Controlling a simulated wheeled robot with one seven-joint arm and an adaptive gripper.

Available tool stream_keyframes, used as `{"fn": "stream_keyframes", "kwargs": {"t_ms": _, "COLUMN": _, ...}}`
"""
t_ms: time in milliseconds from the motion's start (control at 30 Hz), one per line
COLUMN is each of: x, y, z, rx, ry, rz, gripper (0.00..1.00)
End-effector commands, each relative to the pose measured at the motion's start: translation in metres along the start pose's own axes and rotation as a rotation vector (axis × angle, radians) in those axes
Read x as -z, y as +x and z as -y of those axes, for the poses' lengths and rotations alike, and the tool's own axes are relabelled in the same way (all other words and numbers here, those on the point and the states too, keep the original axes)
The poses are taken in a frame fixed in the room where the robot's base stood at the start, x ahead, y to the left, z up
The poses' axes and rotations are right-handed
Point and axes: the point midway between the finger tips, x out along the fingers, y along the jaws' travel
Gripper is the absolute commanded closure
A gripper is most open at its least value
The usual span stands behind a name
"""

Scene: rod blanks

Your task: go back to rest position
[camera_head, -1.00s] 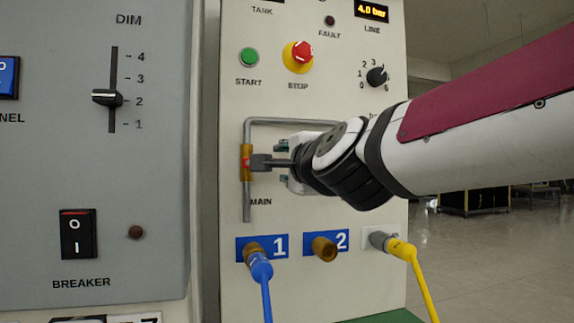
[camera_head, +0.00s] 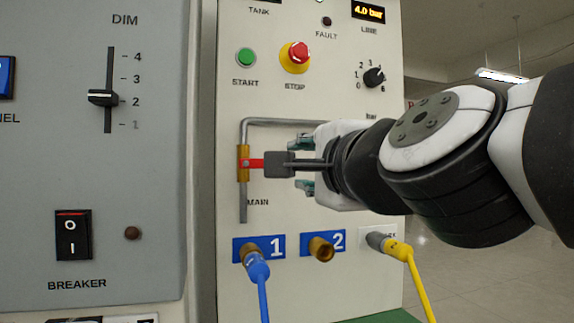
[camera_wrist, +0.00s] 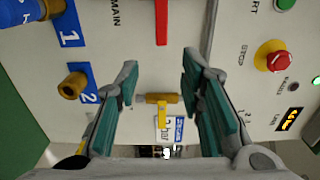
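My gripper (camera_head: 303,164) is in front of the panel, to the right of the MAIN valve. Its two teal-padded fingers are spread with nothing held between them in the wrist view (camera_wrist: 158,85). The MAIN valve is a brass body (camera_head: 243,165) on a grey pipe, with a red lever (camera_head: 254,163) pointing right, level. A dark grey part of my gripper hides the lever's right end. The red lever also shows in the wrist view (camera_wrist: 161,22), beyond the fingertips and apart from them. A brass fitting with a yellow lever (camera_wrist: 161,114) shows between the fingers, farther off.
The blue hose (camera_head: 262,281) is on port 1, and brass port 2 (camera_head: 322,249) is bare. A yellow hose (camera_head: 412,275) hangs at lower right. The red STOP button (camera_head: 299,54) is above. The grey cabinet (camera_head: 155,200) stands at left. Open floor shows at right.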

Motion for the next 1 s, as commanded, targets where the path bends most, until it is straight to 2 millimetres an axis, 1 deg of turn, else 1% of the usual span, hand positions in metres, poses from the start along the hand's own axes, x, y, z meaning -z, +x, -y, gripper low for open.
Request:
{"fn": "stream_keyframes", "kwargs": {"t_ms": 267, "x": 0.000, "y": 0.000, "z": -0.002, "rx": -0.005, "ry": -0.007, "rz": 0.003, "gripper": 0.65}}
{"fn": "stream_keyframes", "kwargs": {"t_ms": 367, "x": -0.001, "y": -0.003, "z": -0.015, "rx": -0.048, "ry": -0.064, "rz": 0.025, "gripper": 0.65}}
{"fn": "stream_keyframes", "kwargs": {"t_ms": 467, "x": -0.002, "y": -0.013, "z": -0.050, "rx": -0.156, "ry": -0.201, "rz": 0.083, "gripper": 0.65}}
{"fn": "stream_keyframes", "kwargs": {"t_ms": 567, "x": 0.001, "y": -0.036, "z": -0.103, "rx": -0.324, "ry": -0.393, "rz": 0.177, "gripper": 0.65}}
{"fn": "stream_keyframes", "kwargs": {"t_ms": 600, "x": 0.004, "y": -0.049, "z": -0.127, "rx": -0.398, "ry": -0.471, "rz": 0.220, "gripper": 0.65}}
{"fn": "stream_keyframes", "kwargs": {"t_ms": 667, "x": 0.010, "y": -0.071, "z": -0.161, "rx": -0.513, "ry": -0.581, "rz": 0.290, "gripper": 0.65}}
{"fn": "stream_keyframes", "kwargs": {"t_ms": 700, "x": 0.016, "y": -0.087, "z": -0.183, "rx": -0.589, "ry": -0.648, "rz": 0.337, "gripper": 0.65}}
{"fn": "stream_keyframes", "kwargs": {"t_ms": 767, "x": 0.024, "y": -0.114, "z": -0.214, "rx": -0.701, "ry": -0.735, "rz": 0.412, "gripper": 0.65}}
{"fn": "stream_keyframes", "kwargs": {"t_ms": 800, "x": 0.030, "y": -0.133, "z": -0.232, "rx": -0.774, "ry": -0.784, "rz": 0.462, "gripper": 0.65}}
{"fn": "stream_keyframes", "kwargs": {"t_ms": 867, "x": 0.039, "y": -0.161, "z": -0.255, "rx": -0.874, "ry": -0.846, "rz": 0.536, "gripper": 0.65}}
{"fn": "stream_keyframes", "kwargs": {"t_ms": 900, "x": 0.044, "y": -0.178, "z": -0.268, "rx": -0.934, "ry": -0.879, "rz": 0.582, "gripper": 0.65}}
{"fn": "stream_keyframes", "kwargs": {"t_ms": 967, "x": 0.052, "y": -0.204, "z": -0.284, "rx": -1.017, "ry": -0.916, "rz": 0.649, "gripper": 0.65}}
{"fn": "stream_keyframes", "kwargs": {"t_ms": 1000, "x": 0.056, "y": -0.220, "z": -0.292, "rx": -1.066, "ry": -0.937, "rz": 0.690, "gripper": 0.65}}
